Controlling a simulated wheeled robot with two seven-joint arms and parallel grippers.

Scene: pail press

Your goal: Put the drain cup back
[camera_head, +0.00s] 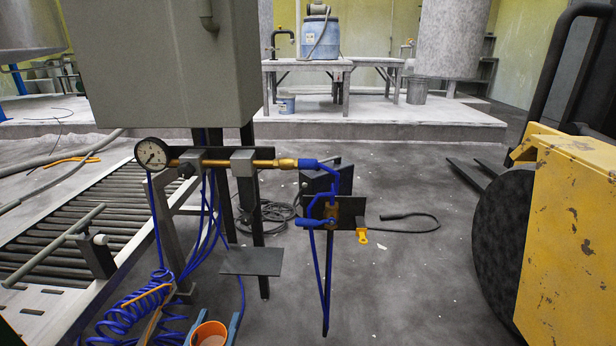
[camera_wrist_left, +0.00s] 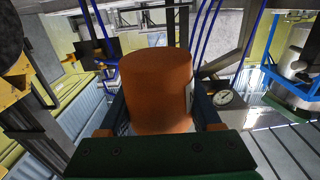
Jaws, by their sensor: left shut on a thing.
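The orange drain cup (camera_head: 209,334) is at the bottom edge of the head view, its round open mouth facing up and its lower part cut off. My left gripper (camera_head: 217,319) is shut on it, with one blue finger on each side. The cup (camera_wrist_left: 157,88) fills the middle of the left wrist view between the fingers. A flat dark plate (camera_head: 252,261) sits on the stand, above and to the right of the cup in the head view. My right gripper is not in view.
A coiled blue hose (camera_head: 135,312) lies left of the cup. A pressure gauge (camera_head: 153,154) and brass pipe run above, with blue hoses hanging down. A roller conveyor (camera_head: 60,235) is at the left. A yellow machine (camera_head: 570,235) stands at the right. Floor (camera_head: 410,290) between is open.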

